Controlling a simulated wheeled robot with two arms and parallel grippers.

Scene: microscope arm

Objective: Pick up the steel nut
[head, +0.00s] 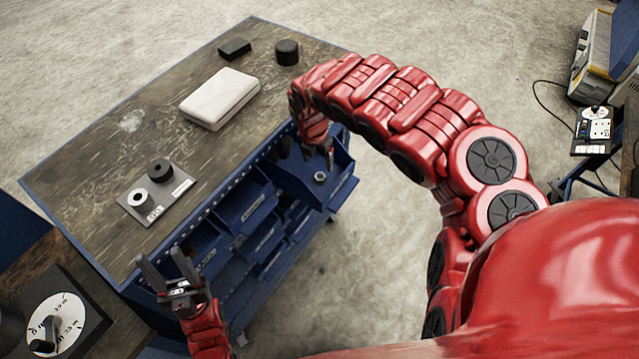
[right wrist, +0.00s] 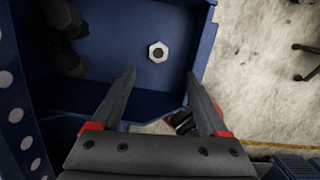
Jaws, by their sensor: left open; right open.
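The steel nut (right wrist: 158,52) is a small grey hexagonal ring lying flat on the floor of an open blue bin (right wrist: 118,103). In the head view the nut (head: 320,176) lies in the pulled-out bin (head: 345,188) at the bench's right side. My right gripper (right wrist: 161,77) is open and empty, its fingers pointing toward the nut, which appears beyond the fingertips and between their lines. The height gap cannot be judged. In the head view my right gripper (head: 326,150) is partly hidden by its own arm. My left gripper (head: 159,257) is open and empty by the bench's front edge.
Dark objects (right wrist: 62,58) lie in the bin's left part.

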